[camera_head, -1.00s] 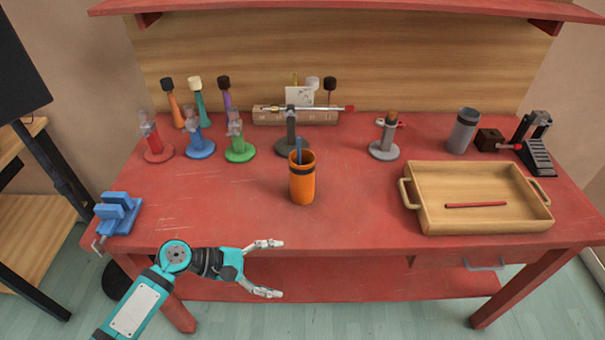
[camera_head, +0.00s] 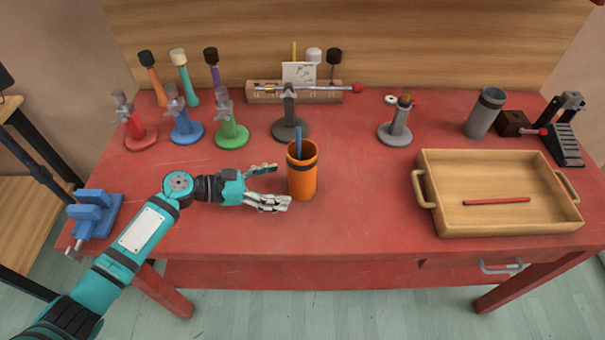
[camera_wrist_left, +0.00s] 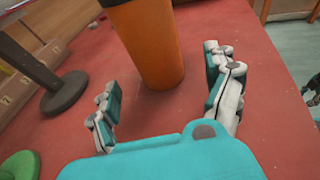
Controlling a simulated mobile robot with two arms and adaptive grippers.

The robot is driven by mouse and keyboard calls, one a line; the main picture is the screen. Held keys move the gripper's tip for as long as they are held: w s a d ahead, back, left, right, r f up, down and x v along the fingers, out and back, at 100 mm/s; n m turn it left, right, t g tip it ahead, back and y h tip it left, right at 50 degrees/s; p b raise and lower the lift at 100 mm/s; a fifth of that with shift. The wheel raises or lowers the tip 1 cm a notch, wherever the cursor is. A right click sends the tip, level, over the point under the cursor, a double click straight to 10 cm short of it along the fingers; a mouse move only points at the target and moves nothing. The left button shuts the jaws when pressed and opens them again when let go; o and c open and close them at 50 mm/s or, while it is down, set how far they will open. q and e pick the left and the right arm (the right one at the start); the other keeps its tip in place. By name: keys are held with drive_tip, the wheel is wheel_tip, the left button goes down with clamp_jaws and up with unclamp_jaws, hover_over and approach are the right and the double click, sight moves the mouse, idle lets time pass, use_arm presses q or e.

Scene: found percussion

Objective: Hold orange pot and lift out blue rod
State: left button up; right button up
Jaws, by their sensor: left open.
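The orange pot (camera_head: 302,178) stands upright on the red table, with a dark band near its rim. The blue rod (camera_head: 298,143) sticks up out of the pot; its lower part is hidden inside. My left gripper (camera_head: 279,186) is open just to the left of the pot, its fingers pointing at it. In the left wrist view the pot (camera_wrist_left: 150,45) stands just ahead of the two spread fingers (camera_wrist_left: 164,105), and the rod is not seen.
A wooden tray (camera_head: 502,228) with a red rod (camera_head: 497,201) lies to the right. A dark grey stand (camera_head: 290,129) is behind the pot. Red, blue and green stands (camera_head: 231,134) are at the back left. A blue vise (camera_head: 95,216) sits at the left edge.

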sight(298, 184)
use_arm(q)
drive_tip(key=x, duration=0.5)
drive_tip(key=shift+w+d, duration=0.1)
drive_tip(key=shift+w, duration=0.05)
drive_tip(key=shift+w+d+f, duration=0.1)
drive_tip(key=shift+d+f, duration=0.05)
drive_tip(key=shift+d, duration=0.15)
drive_tip(key=shift+c, duration=0.8)
drive_tip(key=c, duration=0.7)
use_arm(e)
drive_tip(key=shift+w+f, duration=0.5)
drive_tip(key=shift+w, duration=0.4)
drive_tip(key=shift+w, duration=0.15)
